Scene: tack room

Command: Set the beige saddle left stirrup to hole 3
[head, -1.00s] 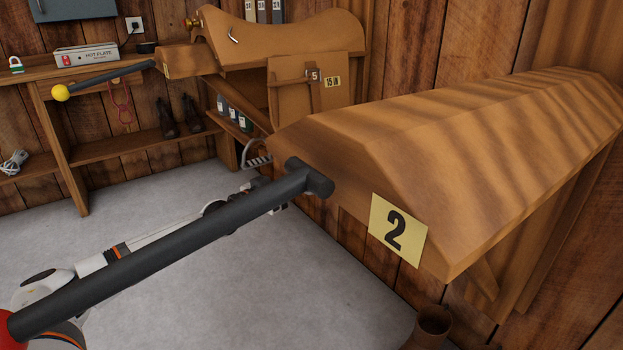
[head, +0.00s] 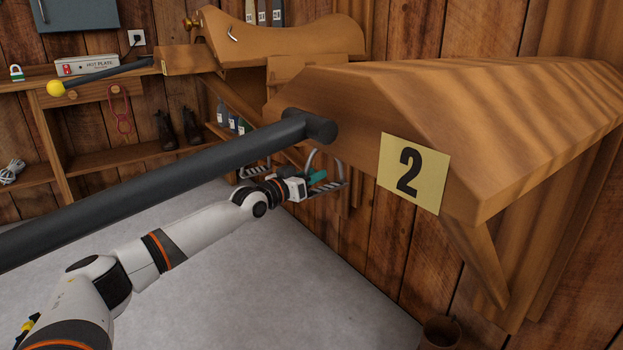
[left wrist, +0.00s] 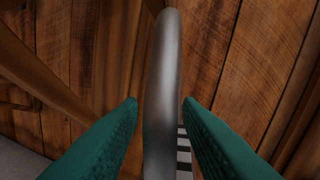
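The beige saddle (head: 285,42) sits on the far rack, its lower flap hidden behind the near rack. A metal stirrup (head: 330,187) hangs below the near rack's edge in the head view. A second stirrup (head: 254,171) shows to its left. My left gripper (head: 317,178) has its green fingers at the right-hand stirrup. In the left wrist view, the stirrup's grey side bar (left wrist: 161,85) stands between the two open fingers (left wrist: 161,103), with a small gap on each side. The stirrup leather and its holes are hidden. My right gripper is out of view.
The near wooden rack (head: 500,110) with a yellow number 2 plate (head: 412,172) fills the right. Its dark bar (head: 170,182) crosses above my left arm. Shelves (head: 140,152) stand at the back left. A brown pot (head: 440,332) is at the bottom right. The grey floor is clear.

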